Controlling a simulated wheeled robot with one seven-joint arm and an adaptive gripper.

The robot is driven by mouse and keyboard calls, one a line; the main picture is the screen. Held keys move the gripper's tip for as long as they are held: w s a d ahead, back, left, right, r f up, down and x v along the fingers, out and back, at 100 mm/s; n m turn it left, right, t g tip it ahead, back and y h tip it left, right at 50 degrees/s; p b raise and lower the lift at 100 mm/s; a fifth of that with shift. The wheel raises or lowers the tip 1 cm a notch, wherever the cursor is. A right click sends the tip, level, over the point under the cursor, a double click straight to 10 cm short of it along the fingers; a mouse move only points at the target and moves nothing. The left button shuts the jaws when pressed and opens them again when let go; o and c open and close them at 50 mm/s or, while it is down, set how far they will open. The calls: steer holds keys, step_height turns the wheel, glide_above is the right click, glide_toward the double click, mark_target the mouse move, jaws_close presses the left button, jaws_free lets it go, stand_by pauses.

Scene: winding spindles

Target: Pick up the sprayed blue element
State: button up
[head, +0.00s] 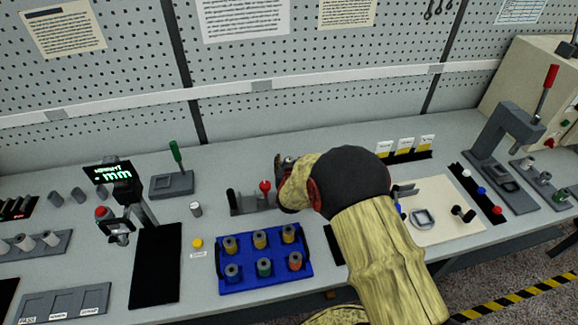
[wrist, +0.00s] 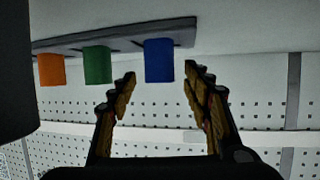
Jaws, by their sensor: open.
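In the wrist view, which looks inverted, a blue element (wrist: 159,60), a short plain cylinder, stands on a grey rack strip (wrist: 120,40) at the end of a row. A green element (wrist: 97,65) and an orange element (wrist: 51,69) stand beside it. My gripper (wrist: 160,78) is open, with its fingertips on either side of the blue element's free end, and nothing is held. I cannot tell whether a finger touches it.
A blue tray (head: 304,277) with several spools lies in front of my arm on the grey bench. A red-knobbed fixture (head: 265,188) stands close to its left. Small cards (head: 405,147) stand behind to the right. The perforated wall panel (head: 270,60) rises behind.

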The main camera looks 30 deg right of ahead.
steer(key=shift+c, duration=0.7)
steer(key=c, duration=1.1)
